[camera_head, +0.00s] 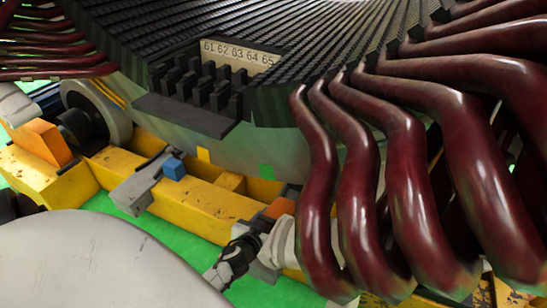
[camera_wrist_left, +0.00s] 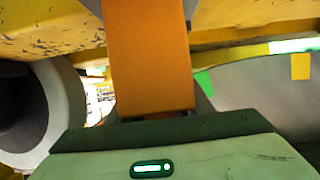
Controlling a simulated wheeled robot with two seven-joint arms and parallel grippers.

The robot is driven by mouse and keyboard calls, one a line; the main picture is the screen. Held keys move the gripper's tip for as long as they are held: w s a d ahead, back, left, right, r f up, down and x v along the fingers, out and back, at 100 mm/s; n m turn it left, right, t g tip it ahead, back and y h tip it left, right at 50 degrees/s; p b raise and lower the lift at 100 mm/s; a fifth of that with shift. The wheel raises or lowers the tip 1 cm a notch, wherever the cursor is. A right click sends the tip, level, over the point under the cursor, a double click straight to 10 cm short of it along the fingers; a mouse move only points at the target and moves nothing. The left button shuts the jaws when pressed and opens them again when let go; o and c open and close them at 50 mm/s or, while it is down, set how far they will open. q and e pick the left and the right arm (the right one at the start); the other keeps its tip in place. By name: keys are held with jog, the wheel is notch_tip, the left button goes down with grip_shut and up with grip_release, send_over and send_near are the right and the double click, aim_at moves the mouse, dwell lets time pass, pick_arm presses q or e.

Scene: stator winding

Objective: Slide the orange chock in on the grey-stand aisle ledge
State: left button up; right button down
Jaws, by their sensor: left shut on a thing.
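An orange chock (camera_head: 280,208) is in my left gripper (camera_head: 276,224), near the right end of the yellow beam's ledge (camera_head: 196,191). The left wrist view shows it upright and close, as a large orange block (camera_wrist_left: 149,60). The fingertips are mostly hidden. I cannot tell whether the chock touches the ledge. The grey stand (camera_head: 141,187) crosses the beam left of the held chock, with a blue block (camera_head: 174,168) by it. Another orange block (camera_head: 44,142) sits at the far left by a roller. My right gripper is not in view.
The large stator (camera_head: 235,145) rises behind the beam. Thick dark-red coils (camera_head: 410,190) hang close on the right of my left gripper. A pale roller (camera_head: 108,112) stands at left, and a roller (camera_wrist_left: 45,105) is close beside the chock in the wrist view.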

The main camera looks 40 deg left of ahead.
pick_arm(q)
jog(key=shift+w+f, duration=0.1)
jog(key=shift+f, duration=0.1)
dwell(0.3)
jog(key=shift+w, duration=0.15)
jog(key=shift+w+a, duration=0.5)
jog(key=shift+w, duration=0.95)
jog(key=shift+w+a, duration=0.5)
jog(key=shift+w, duration=0.95)
jog(key=shift+w+a, duration=0.5)
jog(key=shift+w, duration=0.95)
jog(key=o, duration=1.1)
jog(key=shift+o, duration=0.7)
jog(key=shift+f, duration=0.25)
jog(key=shift+r+p, duration=0.35)
jog(key=shift+r, duration=0.15)
notch_tip(320, 180, up, 9)
jog(key=p, duration=0.7)
jog(key=shift+r, duration=0.2)
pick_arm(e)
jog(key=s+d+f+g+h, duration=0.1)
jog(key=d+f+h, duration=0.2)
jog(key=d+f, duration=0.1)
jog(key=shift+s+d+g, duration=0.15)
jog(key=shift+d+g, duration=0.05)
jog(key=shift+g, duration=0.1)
